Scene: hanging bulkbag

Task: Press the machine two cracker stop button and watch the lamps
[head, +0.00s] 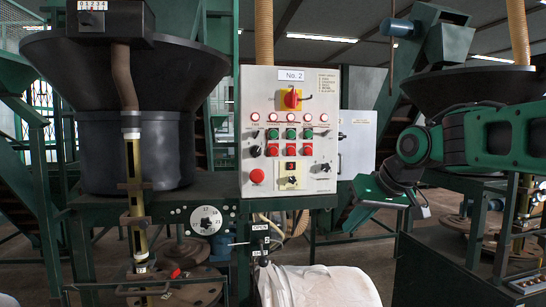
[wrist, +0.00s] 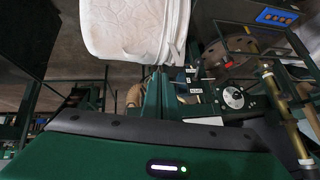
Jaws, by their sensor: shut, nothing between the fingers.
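The No. 2 control panel (head: 291,130) is a pale upright box in the middle of the head view. A row of small round lamps (head: 289,118) crosses it; whether any are lit is unclear. Below are green buttons (head: 291,134) and a row of red buttons (head: 291,150). Their labels are too small to read, so I cannot tell which is cracker stop. My gripper (head: 385,193) is right of the panel, apart from it and lower than the buttons. It is shut and empty; its fingertips are not clearly visible. Its green body (wrist: 165,155) fills the bottom of the wrist view.
A red mushroom button (head: 257,176) and a yellow-backed red rotary switch (head: 291,99) are also on the panel. A white bulk bag (head: 318,287) hangs below; it also shows in the wrist view (wrist: 130,28). A dial (head: 206,219) and black hopper (head: 125,130) stand left.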

